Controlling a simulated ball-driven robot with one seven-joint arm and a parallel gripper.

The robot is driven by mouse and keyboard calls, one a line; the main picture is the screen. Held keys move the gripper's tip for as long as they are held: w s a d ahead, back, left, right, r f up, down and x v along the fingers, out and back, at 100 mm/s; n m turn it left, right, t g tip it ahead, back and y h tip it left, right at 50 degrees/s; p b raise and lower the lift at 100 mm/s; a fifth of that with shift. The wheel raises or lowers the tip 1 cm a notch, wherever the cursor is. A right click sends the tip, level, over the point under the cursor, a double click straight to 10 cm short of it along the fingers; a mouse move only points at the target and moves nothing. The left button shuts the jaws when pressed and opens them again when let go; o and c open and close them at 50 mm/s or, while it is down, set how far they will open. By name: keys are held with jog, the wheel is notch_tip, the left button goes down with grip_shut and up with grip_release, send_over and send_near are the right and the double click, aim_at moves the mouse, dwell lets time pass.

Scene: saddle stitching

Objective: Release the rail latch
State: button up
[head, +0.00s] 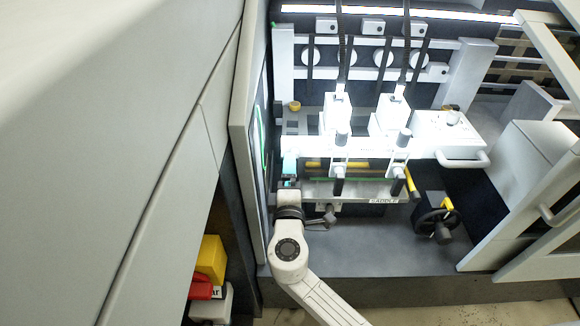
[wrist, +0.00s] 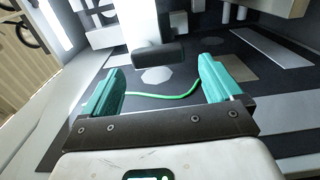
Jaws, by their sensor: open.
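My gripper (head: 290,167) has teal fingers and is at the left end of the saddle (head: 350,188) in the head view. In the wrist view my gripper (wrist: 162,70) is open, with its two fingers wide apart and nothing held. A dark rounded bar on a pale post (wrist: 158,57) shows between and beyond the fingertips, apart from both. I cannot tell whether this bar is the rail latch. In the head view a dark lever (head: 326,216) sits below the saddle's left end, just right of my wrist. My arm hides part of that area.
A black handwheel with a yellow part (head: 437,222) is at the lower right of the machine. White stitching heads (head: 337,112) stand above the saddle. The dark machine floor (head: 380,250) is clear. A side panel (head: 248,150) stands close on the left.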

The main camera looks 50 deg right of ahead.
jog(key=v, duration=0.7)
dwell(0.5)
jog(key=s+d+f+m+g+y+p, duration=0.2)
jog(key=s+d+m+g+y+p, duration=0.35)
jog(key=s, duration=0.45)
jog(key=s+a+f+m+g+y+p, duration=0.1)
jog(key=s+a+g+y+p, duration=0.3)
jog(key=s+a+y, duration=0.4)
jog(key=s+a+m+p, duration=0.1)
jog(key=a, duration=0.3)
jog(key=shift+m, duration=0.35)
jog(key=shift+a+g+y, duration=0.15)
jog(key=shift+g+y, duration=0.1)
jog(key=shift+c, duration=0.3)
